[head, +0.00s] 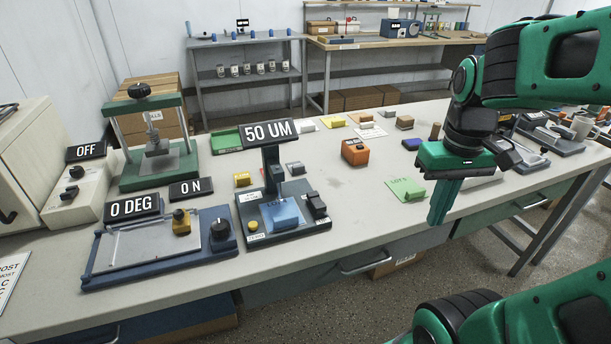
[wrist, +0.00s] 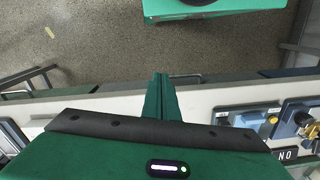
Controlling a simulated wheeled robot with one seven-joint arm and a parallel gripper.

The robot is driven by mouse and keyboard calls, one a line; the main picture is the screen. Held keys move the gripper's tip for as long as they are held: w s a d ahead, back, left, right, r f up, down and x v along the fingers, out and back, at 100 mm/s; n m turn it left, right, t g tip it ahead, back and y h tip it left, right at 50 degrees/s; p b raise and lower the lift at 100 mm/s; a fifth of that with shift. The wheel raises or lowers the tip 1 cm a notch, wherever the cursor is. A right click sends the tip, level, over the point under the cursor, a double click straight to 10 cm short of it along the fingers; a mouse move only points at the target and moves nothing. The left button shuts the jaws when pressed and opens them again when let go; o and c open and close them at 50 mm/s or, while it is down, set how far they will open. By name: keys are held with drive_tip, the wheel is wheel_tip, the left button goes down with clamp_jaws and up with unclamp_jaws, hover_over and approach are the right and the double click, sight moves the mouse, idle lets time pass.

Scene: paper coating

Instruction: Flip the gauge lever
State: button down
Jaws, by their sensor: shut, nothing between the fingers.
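The gauge (head: 285,230) is a dark stand on the near part of the bench with a "50 UM" display (head: 269,132) on top. A blue pad (head: 281,214) lies under its post. A small black lever-like part (head: 317,205) sits at the right of its base. My gripper (head: 437,215) is to the right of the gauge, above the bench's front edge, pointing down. Its fingers are together and empty. In the wrist view my gripper (wrist: 161,98) also shows shut, and part of the gauge (wrist: 248,118) appears at the lower right; its lever is unclear there.
A green card (head: 406,189) and an orange box (head: 355,152) lie between the gauge and my gripper's side. A blue coating board (head: 160,265) with a "0 DEG" sign is left of the gauge. A green press (head: 158,168) stands behind it.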

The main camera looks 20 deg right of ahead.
drive_tip(key=w+a+r+n, duration=0.2)
drive_tip(key=w+a+n, duration=0.1)
drive_tip(key=w+n, duration=0.25)
drive_tip(key=w+a+r+n, duration=0.2)
drive_tip(key=w+r+n, duration=0.15)
drive_tip(key=w, duration=0.25)
wheel_tip(320, 180, up, 3)
drive_tip(key=n, duration=1.2)
hover_over(316, 195)
drive_tip(key=shift+f, duration=0.15)
wheel_tip(316, 195, down, 14)
drive_tip(key=shift+f, duration=0.1)
